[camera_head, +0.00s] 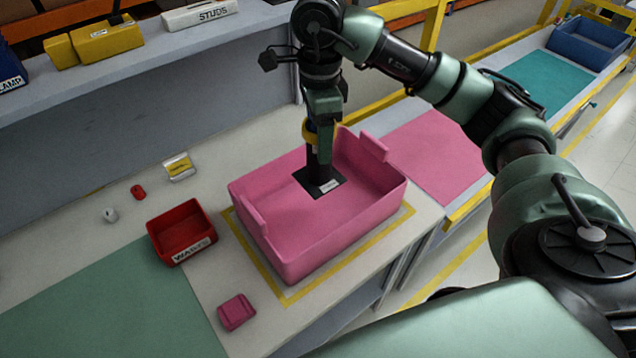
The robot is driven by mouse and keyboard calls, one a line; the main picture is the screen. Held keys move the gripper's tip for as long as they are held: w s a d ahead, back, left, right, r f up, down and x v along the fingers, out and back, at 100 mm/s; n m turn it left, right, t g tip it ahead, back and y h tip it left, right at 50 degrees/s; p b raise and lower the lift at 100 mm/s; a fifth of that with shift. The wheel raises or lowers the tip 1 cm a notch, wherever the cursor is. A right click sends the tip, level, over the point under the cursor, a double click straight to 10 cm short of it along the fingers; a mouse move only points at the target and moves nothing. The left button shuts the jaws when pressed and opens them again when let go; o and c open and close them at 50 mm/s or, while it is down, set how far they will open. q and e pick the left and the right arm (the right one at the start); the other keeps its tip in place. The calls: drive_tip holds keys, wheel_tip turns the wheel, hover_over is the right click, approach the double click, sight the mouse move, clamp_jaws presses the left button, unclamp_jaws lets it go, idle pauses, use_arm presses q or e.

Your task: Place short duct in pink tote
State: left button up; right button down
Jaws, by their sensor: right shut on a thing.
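The pink tote (310,258) stands on the bench inside a yellow outline, with its open top facing up. My right gripper (320,133) points down over the tote and is shut on the black short duct (319,170). The duct is upright, with its wide square flange at the bottom and a pale label on the flange. The flange is within the tote's walls; I cannot tell whether it touches the tote floor. The fingertips are partly hidden against the dark duct. My left gripper is not in view.
A pink block (237,311), a yellow-and-white item (179,167), a small red piece (138,192) and a small white piece (110,215) lie nearby. A pink mat (440,155) lies to the right.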

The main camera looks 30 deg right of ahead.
sight(319, 180)
wheel_tip(319, 180, down, 8)
drive_tip(key=shift+w+r+p, duration=0.15)
drive_tip(key=shift+r+p, duration=0.05)
drive_tip(key=shift+p, duration=0.55)
drive_tip(key=shift+f, duration=0.65)
wheel_tip(319, 180, down, 4)
drive_tip(key=shift+r+p, duration=0.1)
drive_tip(key=shift+p, duration=0.45)
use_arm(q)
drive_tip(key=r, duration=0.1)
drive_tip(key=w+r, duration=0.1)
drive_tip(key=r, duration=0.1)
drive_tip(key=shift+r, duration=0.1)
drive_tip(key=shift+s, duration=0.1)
use_arm(e)
drive_tip(key=shift+f, duration=0.2)
drive_tip(key=c, duration=0.5)
unclamp_jaws()
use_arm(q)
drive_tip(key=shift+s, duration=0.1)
use_arm(e)
drive_tip(key=shift+r, duration=0.1)
